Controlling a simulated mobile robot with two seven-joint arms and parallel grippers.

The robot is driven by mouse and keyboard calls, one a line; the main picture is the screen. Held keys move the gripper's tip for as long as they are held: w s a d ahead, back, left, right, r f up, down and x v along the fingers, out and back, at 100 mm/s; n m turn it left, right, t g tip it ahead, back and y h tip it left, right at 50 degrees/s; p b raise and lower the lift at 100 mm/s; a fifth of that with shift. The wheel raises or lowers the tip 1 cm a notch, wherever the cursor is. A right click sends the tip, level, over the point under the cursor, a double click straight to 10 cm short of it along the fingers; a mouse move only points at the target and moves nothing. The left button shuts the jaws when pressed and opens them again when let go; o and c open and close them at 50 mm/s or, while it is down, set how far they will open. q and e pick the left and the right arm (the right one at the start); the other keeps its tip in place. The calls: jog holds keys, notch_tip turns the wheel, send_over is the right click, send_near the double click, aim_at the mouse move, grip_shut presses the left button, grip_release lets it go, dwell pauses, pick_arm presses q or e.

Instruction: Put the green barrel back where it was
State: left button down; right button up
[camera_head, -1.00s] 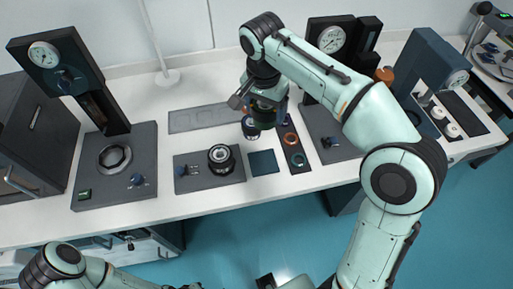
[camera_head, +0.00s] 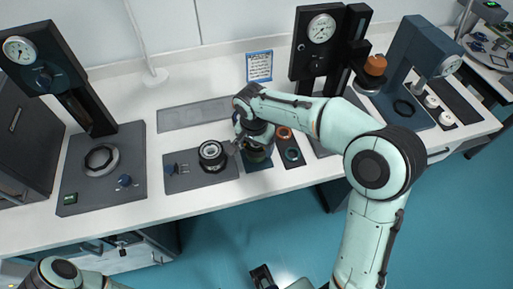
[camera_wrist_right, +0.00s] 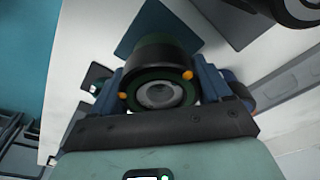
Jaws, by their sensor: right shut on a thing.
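My right gripper (camera_head: 254,146) is shut on the green barrel (camera_head: 258,155), a dark short cylinder. In the right wrist view the fingers (camera_wrist_right: 160,92) clasp the barrel (camera_wrist_right: 158,50) from both sides; it shows a green rim, a pale ring inside and orange dots. In the head view the gripper and barrel are over the dark teal square pad (camera_head: 262,166), which also shows in the wrist view (camera_wrist_right: 140,30). I cannot tell whether the barrel touches the pad. My left gripper does not show clearly; only part of that arm shows at bottom left.
A black cylinder (camera_head: 211,152) stands on a grey plate (camera_head: 190,184) left of the pad. Right of the pad, a dark strip (camera_head: 299,164) holds an orange ring (camera_head: 284,133) and a teal ring (camera_head: 292,155). Gauge stands rise behind. The table's front edge is clear.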

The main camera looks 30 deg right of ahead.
jog(key=shift+f, duration=0.7)
jog(key=shift+f, duration=0.2)
jog(key=o, duration=1.2)
jog(key=shift+r, duration=0.1)
